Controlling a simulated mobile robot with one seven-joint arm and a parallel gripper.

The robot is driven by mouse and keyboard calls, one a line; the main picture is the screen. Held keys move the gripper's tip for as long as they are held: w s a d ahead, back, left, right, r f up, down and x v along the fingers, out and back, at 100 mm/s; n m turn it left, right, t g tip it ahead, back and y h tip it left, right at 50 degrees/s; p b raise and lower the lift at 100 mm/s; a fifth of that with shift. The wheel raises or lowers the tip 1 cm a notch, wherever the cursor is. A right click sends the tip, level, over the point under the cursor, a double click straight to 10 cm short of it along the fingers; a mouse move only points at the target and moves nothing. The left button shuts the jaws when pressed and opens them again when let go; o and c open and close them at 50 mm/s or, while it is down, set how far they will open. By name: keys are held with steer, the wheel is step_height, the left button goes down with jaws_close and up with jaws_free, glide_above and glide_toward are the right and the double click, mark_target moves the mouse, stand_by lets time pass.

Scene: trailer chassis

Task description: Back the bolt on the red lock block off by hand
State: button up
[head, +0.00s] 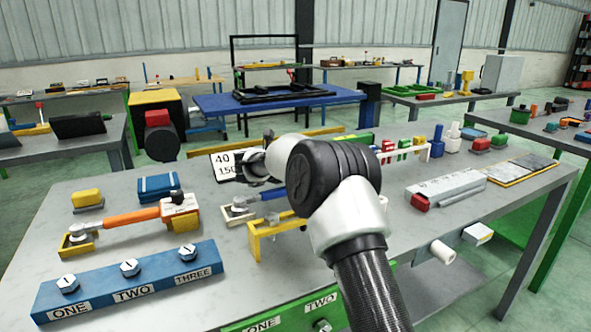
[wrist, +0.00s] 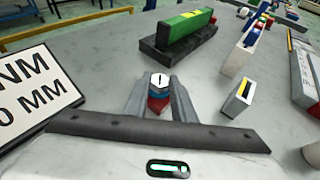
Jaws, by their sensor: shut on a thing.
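In the wrist view my gripper (wrist: 160,92) is shut, with one grey finger on each side of a bolt (wrist: 159,79). The bolt has a pale hex head with a dark mark on top, and a blue band shows just under it. The red lock block (wrist: 157,105) shows below, between the fingers, and is mostly hidden by them. In the head view my arm covers the bolt and the red block. I cannot tell how far the bolt stands out of the block.
A white sign (wrist: 38,90) stands close on the left in the wrist view. A green block on a black base (wrist: 181,37) lies beyond the fingers. A small grey block with a yellow face (wrist: 238,98) is at right. In the head view a blue bar (head: 130,283) lies at front left.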

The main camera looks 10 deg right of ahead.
steer(key=o, duration=1.1)
steer(key=shift+c, duration=0.2)
steer(key=p+v, duration=0.2)
steer(key=v, duration=1.5)
steer(key=shift+s+a+r, duration=0.1)
steer(key=shift+s+r, duration=0.05)
steer(key=shift+s, duration=0.05)
